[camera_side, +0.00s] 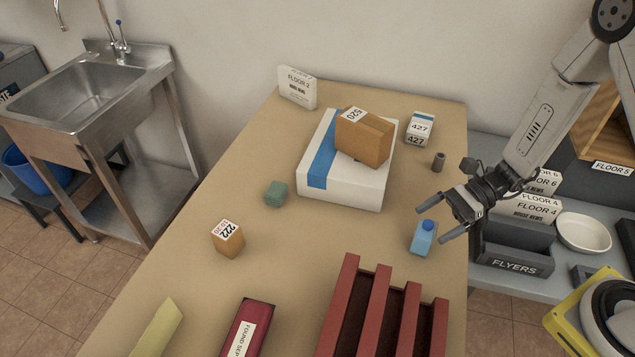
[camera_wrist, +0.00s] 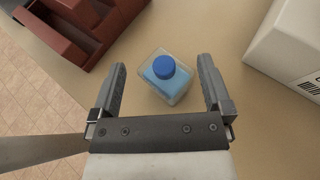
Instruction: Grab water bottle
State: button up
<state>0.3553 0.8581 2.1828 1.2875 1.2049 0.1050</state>
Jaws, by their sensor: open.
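The water bottle (camera_side: 423,238) is small and light blue with a darker blue cap. It stands upright on the tan table, behind the dark red slatted rack and near the table's right edge. My gripper (camera_side: 430,222) is open and empty, reaching in from the right with its fingers pointing toward the bottle. In the wrist view the bottle (camera_wrist: 165,78) shows from above, between and just ahead of the two fingertips of my gripper (camera_wrist: 163,72). The fingers look apart from it on both sides.
The red rack (camera_side: 382,300) stands in front of the bottle. A white box (camera_side: 345,185) with a brown carton (camera_side: 362,140) on top lies behind left. A small dark cylinder (camera_side: 438,161) stands behind the bottle.

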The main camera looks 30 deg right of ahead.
jog(key=shift+x, duration=0.9)
jog(key=c, duration=1.2)
